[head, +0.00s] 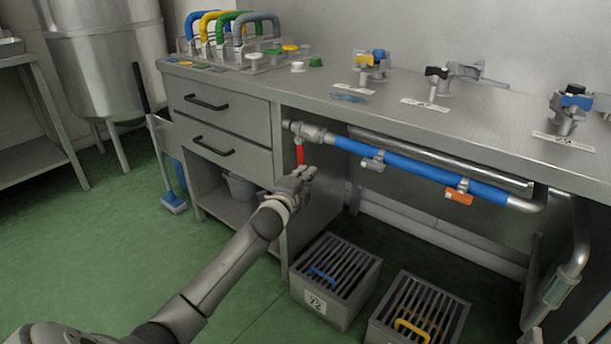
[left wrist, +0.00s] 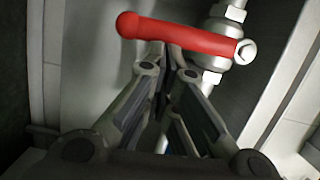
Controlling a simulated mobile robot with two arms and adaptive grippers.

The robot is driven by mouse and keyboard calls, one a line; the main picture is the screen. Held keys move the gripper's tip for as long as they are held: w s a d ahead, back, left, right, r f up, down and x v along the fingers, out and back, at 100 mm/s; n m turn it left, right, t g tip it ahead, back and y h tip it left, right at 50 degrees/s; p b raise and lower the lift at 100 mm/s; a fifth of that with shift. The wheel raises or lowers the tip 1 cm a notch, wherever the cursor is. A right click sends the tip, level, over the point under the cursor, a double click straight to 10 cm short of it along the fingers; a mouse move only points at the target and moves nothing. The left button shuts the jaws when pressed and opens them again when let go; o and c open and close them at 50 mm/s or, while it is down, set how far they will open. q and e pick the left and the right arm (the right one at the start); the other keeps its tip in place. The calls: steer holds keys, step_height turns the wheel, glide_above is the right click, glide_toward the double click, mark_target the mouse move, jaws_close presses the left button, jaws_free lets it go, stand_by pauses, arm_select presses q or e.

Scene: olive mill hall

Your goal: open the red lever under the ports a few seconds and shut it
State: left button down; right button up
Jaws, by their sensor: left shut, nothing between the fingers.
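The red lever (head: 300,154) hangs from a metal valve (head: 306,131) at the left end of the pipe under the bench top. It stands crosswise to the pipe. In the left wrist view the red lever (left wrist: 180,36) lies across the top of the picture, with its pivot nut at the right end. My left gripper (head: 306,172) is shut and empty, just below the lever's lower end in the head view. In the left wrist view its fingertips (left wrist: 172,52) meet close at the lever's middle; whether they touch it I cannot tell. My right gripper is not in view.
Taps stand on the bench top (head: 330,86). Two grated boxes, one with a blue handle (head: 322,274), one with a yellow handle (head: 411,329), stand on the floor. Drawers (head: 222,112) are left.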

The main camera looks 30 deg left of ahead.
arm_select(q)
steer(key=shift+w+a+f+m, duration=0.1)
steer(key=shift+a+m, duration=0.15)
steer(key=shift+a, duration=0.1)
steer(key=shift+w+a+f+m, duration=0.1)
steer(key=shift+a+m, duration=0.15)
steer(key=shift+a, duration=0.1)
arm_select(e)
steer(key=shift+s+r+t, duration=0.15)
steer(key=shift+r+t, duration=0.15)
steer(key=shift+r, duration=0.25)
arm_select(q)
steer(key=shift+d, duration=0.1)
